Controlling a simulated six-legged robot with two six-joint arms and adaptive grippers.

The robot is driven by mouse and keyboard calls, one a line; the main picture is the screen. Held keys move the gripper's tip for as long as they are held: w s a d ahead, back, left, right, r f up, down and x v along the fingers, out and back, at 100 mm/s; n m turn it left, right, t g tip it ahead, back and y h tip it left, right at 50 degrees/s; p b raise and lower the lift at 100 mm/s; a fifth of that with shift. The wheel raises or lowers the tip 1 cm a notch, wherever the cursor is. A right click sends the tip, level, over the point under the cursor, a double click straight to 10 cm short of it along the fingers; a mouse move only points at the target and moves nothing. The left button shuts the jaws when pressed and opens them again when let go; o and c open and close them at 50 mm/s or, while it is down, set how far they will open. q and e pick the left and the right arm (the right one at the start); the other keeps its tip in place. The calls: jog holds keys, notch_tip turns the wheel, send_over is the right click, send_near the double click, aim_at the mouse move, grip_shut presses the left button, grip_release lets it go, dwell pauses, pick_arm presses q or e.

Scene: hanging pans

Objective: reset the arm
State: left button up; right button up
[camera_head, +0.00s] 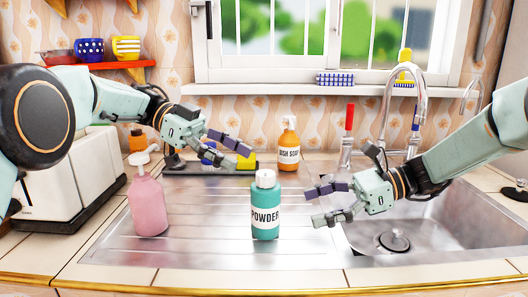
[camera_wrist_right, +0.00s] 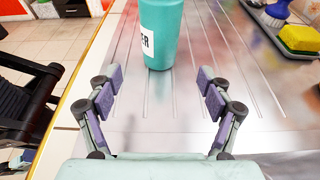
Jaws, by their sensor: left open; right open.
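My left gripper (camera_head: 228,144) is open and empty, above the back of the metal drainboard. My right gripper (camera_head: 325,204) is open and empty, just to the right of a teal powder bottle with a white cap. The powder bottle (camera_head: 265,213) stands upright on the drainboard between the two grippers, nearer the right one. In the right wrist view, the powder bottle (camera_wrist_right: 162,38) stands ahead of the open right fingers (camera_wrist_right: 158,105), apart from them. Its top is cut off in that view.
A pink pump bottle (camera_head: 148,202) stands at the left, by a white toaster (camera_head: 60,190). An orange dish soap bottle (camera_head: 289,147) and a yellow sponge (camera_head: 246,161) are at the back. The sink (camera_head: 440,225) with its tap (camera_head: 424,90) lies at the right.

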aim_at(265, 172)
jog(key=x, duration=0.9)
jog(key=shift+a+f, duration=0.15)
jog(key=shift+a, duration=0.25)
pick_arm(q)
jog(key=shift+x, duration=1.15)
jog(key=shift+s+d+f, duration=0.2)
jog(key=shift+d+f, duration=0.05)
jog(key=shift+d, duration=0.4)
pick_arm(e)
jog(key=shift+d, duration=0.15)
pick_arm(q)
jog(key=shift+a, duration=0.1)
jog(key=shift+a, duration=0.1)
